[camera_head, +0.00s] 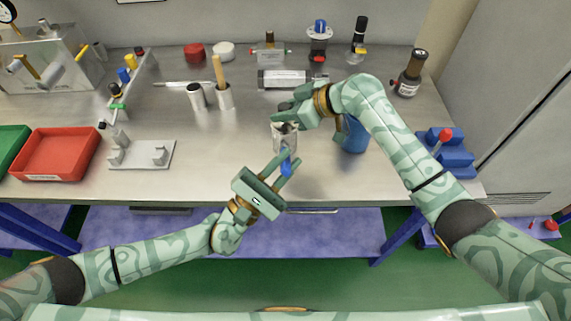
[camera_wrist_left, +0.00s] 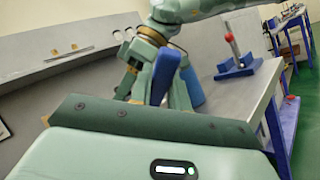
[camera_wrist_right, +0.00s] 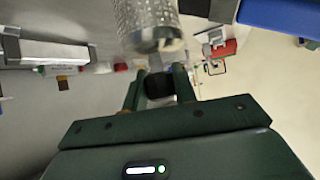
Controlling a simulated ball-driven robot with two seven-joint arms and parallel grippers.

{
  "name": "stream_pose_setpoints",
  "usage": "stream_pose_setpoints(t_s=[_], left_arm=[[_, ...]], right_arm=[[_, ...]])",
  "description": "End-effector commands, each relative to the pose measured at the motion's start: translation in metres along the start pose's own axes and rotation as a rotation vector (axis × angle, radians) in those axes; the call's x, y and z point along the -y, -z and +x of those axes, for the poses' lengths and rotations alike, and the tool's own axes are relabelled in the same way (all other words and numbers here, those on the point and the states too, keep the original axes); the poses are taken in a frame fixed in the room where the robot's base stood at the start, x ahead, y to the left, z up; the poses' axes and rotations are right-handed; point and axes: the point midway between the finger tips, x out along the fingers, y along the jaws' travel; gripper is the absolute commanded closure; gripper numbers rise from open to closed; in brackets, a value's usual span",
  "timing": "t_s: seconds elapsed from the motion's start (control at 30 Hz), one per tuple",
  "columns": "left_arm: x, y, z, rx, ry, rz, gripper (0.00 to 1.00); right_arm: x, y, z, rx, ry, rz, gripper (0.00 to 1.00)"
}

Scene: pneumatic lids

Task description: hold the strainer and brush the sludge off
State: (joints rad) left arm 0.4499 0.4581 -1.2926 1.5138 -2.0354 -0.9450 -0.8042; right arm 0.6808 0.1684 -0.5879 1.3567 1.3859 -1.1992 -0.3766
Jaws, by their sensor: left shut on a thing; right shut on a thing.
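The strainer (camera_head: 284,134) is a grey metal cylinder over the front middle of the table in the head view. In the right wrist view its perforated wall (camera_wrist_right: 146,15) shows near the top, with a pale brownish patch (camera_wrist_right: 172,45) at its end. My right gripper (camera_head: 284,112) is shut at the strainer's upper end; a dark piece (camera_wrist_right: 160,85) sits between its fingers. My left gripper (camera_head: 290,161) is below and shut on a blue handle (camera_head: 286,168), seemingly the brush. The handle stands large in the left wrist view (camera_wrist_left: 164,74). The bristles are hidden.
A blue cup (camera_head: 355,138) stands right of the strainer, partly behind my right arm. A blue stand with a red knob (camera_head: 447,150) is at the right edge. A metal base (camera_head: 142,155) and red tray (camera_head: 57,153) lie left. The table between is clear.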

Motion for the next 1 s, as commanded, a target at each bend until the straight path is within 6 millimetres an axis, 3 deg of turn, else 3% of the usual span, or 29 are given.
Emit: stream_pose_setpoints(t_s=[1.0], left_arm=[[0.012,0.015,-0.009,-0.002,0.001,0.0,1.0]], right_arm=[[0.001,-0.002,0.001,0.004,0.002,0.001,0.96]])
